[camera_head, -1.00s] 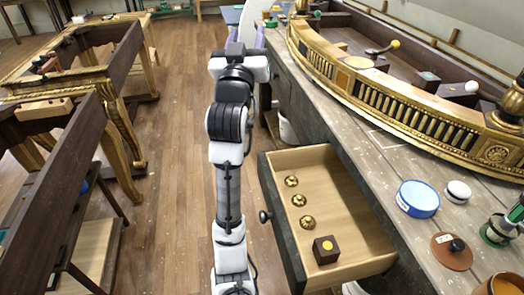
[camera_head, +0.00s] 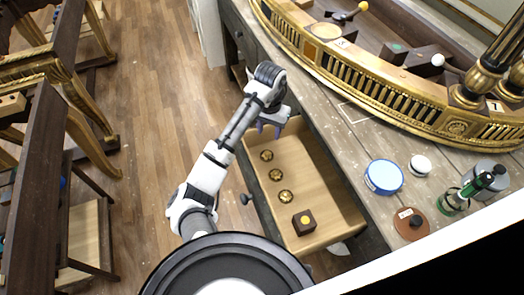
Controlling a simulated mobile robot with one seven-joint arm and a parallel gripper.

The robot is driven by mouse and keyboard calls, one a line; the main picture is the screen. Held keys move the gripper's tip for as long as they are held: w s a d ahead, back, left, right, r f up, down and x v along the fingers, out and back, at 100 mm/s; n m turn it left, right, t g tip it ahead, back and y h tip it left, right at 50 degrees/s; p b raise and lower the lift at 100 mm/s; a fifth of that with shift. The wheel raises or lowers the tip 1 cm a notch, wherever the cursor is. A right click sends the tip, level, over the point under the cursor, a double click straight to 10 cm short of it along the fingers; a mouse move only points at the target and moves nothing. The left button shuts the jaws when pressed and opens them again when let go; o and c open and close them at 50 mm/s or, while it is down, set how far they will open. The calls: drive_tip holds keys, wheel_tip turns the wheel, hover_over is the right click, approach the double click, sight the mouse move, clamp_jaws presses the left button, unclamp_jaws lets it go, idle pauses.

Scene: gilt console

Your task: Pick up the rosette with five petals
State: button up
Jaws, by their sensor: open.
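Three small gold rosettes lie in a row on the floor of the open drawer (camera_head: 322,200). The far rosette (camera_head: 267,156), the middle rosette (camera_head: 275,175) and the near rosette (camera_head: 285,196) look alike, and they are too small for me to count petals. My gripper (camera_head: 268,130) has purple fingers and is open and empty. It hangs over the far end of the drawer, just beyond the far rosette and apart from it. No rosette is hidden by it.
A dark brown cube (camera_head: 304,223) with a yellow dot lies at the drawer's near end. The drawer's front has a dark knob (camera_head: 246,199). The workbench (camera_head: 347,128) carries a curved gilt frieze (camera_head: 380,98), a blue-rimmed tin (camera_head: 384,177) and a brown disc (camera_head: 411,224).

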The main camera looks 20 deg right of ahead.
wheel_tip(320, 180, down, 7)
drive_tip(key=b, duration=0.2)
drive_tip(key=shift+r+b, duration=0.15)
drive_tip(key=shift+b, duration=0.25)
drive_tip(key=shift+w+f+b, duration=0.25)
drive_tip(key=shift+f+b, duration=0.65)
drive_tip(key=shift+f, duration=0.55)
drive_tip(key=shift+w+f+b, duration=0.2)
drive_tip(key=shift+f+b, duration=0.65)
drive_tip(key=shift+f, duration=0.55)
drive_tip(key=shift+c, duration=0.4)
clamp_jaws()
